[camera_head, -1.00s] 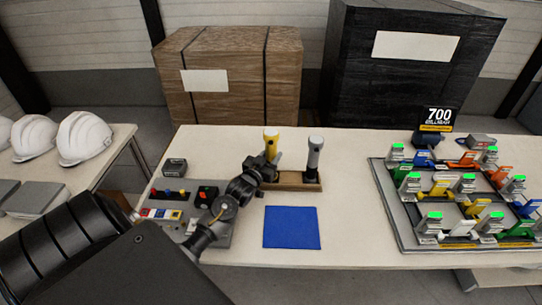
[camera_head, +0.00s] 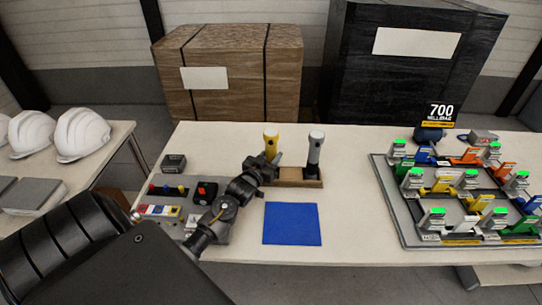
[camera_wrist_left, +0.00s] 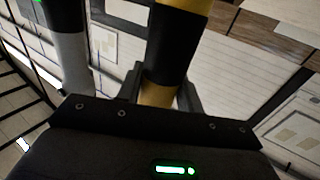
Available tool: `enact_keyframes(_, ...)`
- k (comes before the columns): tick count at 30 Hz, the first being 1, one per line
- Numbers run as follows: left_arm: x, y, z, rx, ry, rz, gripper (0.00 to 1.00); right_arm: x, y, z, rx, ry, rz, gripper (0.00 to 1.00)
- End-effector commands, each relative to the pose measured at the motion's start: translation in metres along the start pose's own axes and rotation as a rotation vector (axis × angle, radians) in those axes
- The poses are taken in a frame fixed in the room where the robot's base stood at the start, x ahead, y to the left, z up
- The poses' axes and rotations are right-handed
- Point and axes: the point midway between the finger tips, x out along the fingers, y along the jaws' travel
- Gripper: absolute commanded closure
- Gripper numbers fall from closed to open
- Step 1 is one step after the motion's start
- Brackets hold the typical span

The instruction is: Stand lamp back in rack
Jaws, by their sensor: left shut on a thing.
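The yellow lamp (camera_head: 271,138) stands about upright at the left end of the wooden rack (camera_head: 297,184). My left gripper (camera_head: 267,168) is shut around its lower part. The lamp's foot is hidden behind the gripper, so I cannot tell whether it sits in the rack's slot. In the left wrist view the lamp (camera_wrist_left: 180,35) shows yellow and black bands between the fingers (camera_wrist_left: 160,85). A grey lamp (camera_head: 315,150) stands upright at the rack's right end; it also shows in the left wrist view (camera_wrist_left: 69,50). My right gripper is out of view.
A blue mat (camera_head: 292,224) lies in front of the rack. A control panel with buttons (camera_head: 172,195) is to the left. A grey board with several coloured clips (camera_head: 455,205) fills the right side. White helmet shells (camera_head: 80,135) stand on another table.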

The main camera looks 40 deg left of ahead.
Motion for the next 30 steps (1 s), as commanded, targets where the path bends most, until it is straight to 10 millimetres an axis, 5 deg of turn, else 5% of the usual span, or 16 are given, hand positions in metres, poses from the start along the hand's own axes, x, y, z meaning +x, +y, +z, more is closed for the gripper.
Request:
enact_keyframes(4,0.0,0.0,0.003,0.0,0.002,0.0,0.97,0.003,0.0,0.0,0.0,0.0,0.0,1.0)
enact_keyframes(5,0.0,0.0,0.003,0.0,0.002,0.0,0.61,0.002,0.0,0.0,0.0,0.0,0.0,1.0)
enact_keyframes(10,0.0,0.0,0.002,0.0,0.001,0.0,0.39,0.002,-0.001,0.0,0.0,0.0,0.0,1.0)
enact_keyframes(20,-0.003,0.0,0.004,0.0,-0.001,0.0,0.38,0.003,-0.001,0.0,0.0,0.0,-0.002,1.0)
enact_keyframes(30,-0.062,0.0,0.006,0.001,-0.003,0.001,0.38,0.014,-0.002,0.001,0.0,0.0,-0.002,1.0)
